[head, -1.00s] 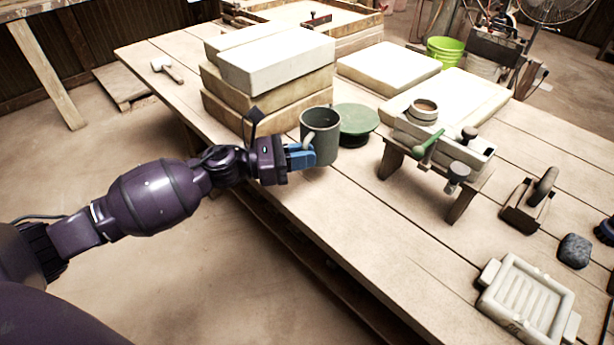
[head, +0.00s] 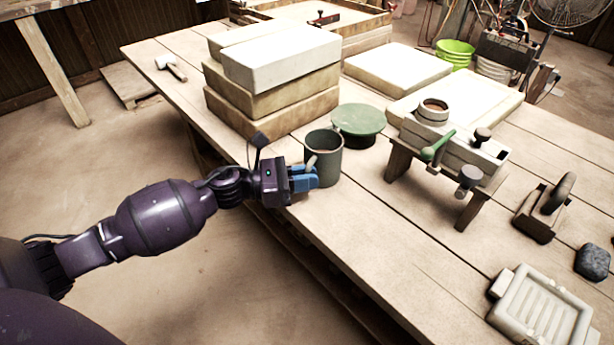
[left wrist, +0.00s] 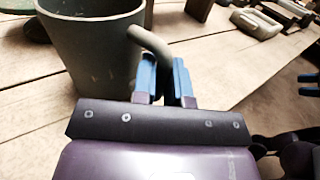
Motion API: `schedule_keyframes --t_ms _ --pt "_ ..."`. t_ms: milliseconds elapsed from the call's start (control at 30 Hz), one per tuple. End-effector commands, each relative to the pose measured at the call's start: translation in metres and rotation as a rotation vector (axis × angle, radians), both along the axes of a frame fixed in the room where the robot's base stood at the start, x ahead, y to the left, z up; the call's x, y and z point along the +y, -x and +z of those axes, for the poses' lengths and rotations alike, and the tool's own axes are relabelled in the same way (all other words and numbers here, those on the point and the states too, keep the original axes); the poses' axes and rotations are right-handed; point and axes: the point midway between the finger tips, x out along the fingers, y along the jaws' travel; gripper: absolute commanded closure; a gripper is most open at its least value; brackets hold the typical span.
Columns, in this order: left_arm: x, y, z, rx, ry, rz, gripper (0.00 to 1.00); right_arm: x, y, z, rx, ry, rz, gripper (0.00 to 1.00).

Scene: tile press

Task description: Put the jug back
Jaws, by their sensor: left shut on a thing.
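The jug (head: 323,160) is a dark grey-green cup with a side handle and something brownish inside. My left gripper (head: 311,174) is shut on the jug's handle. In the left wrist view the jug (left wrist: 95,45) stands left of the blue fingers, its handle between them. My right gripper (left wrist: 309,85) shows only at that view's right edge, its blue fingers apart.
Stacked plaster blocks (head: 270,85) stand behind and left of the jug. A small press (head: 450,145) on a wooden stand, with green handle and knobs, is to the right. A ribbed mould (head: 543,310) lies at front right. Bare table boards lie in front of the jug.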

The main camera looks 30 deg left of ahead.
Motion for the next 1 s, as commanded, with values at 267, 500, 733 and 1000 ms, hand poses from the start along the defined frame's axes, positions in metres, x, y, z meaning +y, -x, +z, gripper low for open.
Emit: schedule_keyframes --t_ms 267,500,733,1000 --pt "0.0 0.0 -0.002 0.0 0.0 0.0 0.61 0.0 0.002 -0.001 0.003 0.003 0.002 0.4" --pt "0.0 0.0 0.0 -0.001 -0.001 0.0 0.61 0.0 0.001 0.0 0.0 0.002 0.001 0.4" --pt "0.016 0.012 0.002 0.001 -0.001 0.003 0.61 -0.001 0.001 0.003 -0.002 -0.003 -0.004 0.4" --pt "0.057 0.043 0.002 0.001 0.0 0.004 0.61 -0.002 0.004 0.003 0.007 -0.008 -0.013 0.4"
